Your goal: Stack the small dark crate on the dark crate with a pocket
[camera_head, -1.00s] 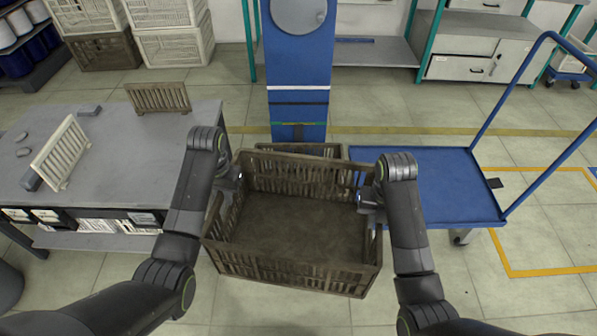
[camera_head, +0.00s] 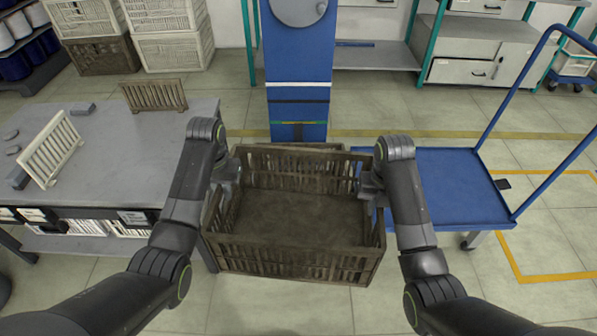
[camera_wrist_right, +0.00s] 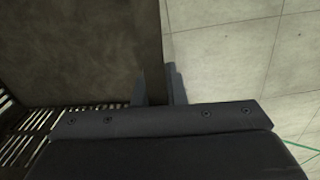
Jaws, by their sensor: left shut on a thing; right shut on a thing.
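A dark brown slatted crate (camera_head: 295,215), empty and open at the top, is held up in front of me between my two grippers; I take it as the small dark crate. My left gripper (camera_head: 230,180) is shut on its left wall. My right gripper (camera_head: 368,188) is shut on its right wall; the right wrist view shows the fingers (camera_wrist_right: 160,85) over that wall. Another dark crate (camera_head: 318,146) stands behind the held one. Only a thin strip of its top rim shows, so its pocket cannot be seen.
A blue cart (camera_head: 440,185) stands to the right and a grey table (camera_head: 110,170) with slatted panels to the left. A blue column (camera_head: 300,75) rises behind the crates. Stacked crates (camera_head: 170,50) stand at the back left.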

